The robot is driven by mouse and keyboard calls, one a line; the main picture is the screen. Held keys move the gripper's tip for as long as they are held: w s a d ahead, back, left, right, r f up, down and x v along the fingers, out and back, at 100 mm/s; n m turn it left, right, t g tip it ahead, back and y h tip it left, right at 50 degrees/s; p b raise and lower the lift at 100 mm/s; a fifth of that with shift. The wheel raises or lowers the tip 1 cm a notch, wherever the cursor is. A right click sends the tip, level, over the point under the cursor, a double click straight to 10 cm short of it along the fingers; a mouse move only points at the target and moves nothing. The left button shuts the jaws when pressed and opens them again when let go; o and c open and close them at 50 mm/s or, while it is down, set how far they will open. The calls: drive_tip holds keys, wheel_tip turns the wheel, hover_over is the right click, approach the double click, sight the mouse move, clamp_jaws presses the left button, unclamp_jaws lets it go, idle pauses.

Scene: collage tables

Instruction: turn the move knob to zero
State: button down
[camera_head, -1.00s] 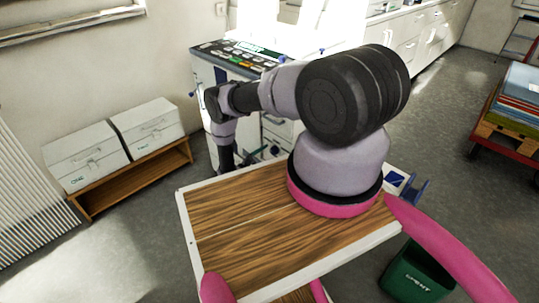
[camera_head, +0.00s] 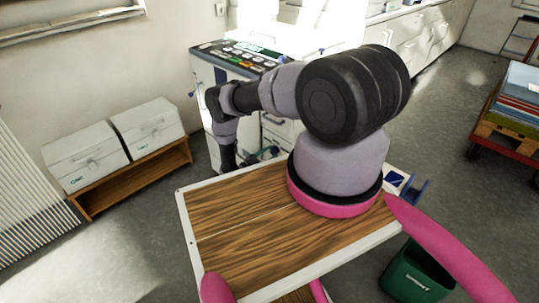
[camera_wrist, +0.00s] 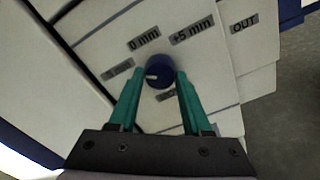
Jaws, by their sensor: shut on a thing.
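The move knob (camera_wrist: 159,71) is a round dark-blue knob on a pale panel in the wrist view. A short white mark on its face points left, roughly toward the blurred label on its left (camera_wrist: 118,70). The "0 mm" label (camera_wrist: 144,39) is above and slightly left of the knob, and the "+5 mm" label (camera_wrist: 192,30) is above right. My gripper (camera_wrist: 160,73) has its two green fingers on either side of the knob, shut on it. In the head view my arm hides the knob and fingertips.
An "OUT" label (camera_wrist: 244,23) is farther right on the panel. In the head view, a machine with a dark button panel (camera_head: 240,57) stands behind my arm. A wooden-topped table (camera_head: 235,225) lies in front. White boxes (camera_head: 148,127) are at left, a green bin (camera_head: 415,275) at lower right.

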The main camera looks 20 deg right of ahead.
drive_tip(key=m, duration=0.5)
drive_tip(key=shift+a+r+m, duration=0.1)
drive_tip(key=shift+m, duration=0.2)
drive_tip(key=m, duration=0.5)
drive_tip(key=shift+m, duration=0.4)
drive_tip(key=shift+c, duration=1.8)
unclamp_jaws()
drive_tip(key=v, duration=1)
drive_tip(key=shift+a, duration=0.35)
drive_tip(key=shift+s, duration=0.15)
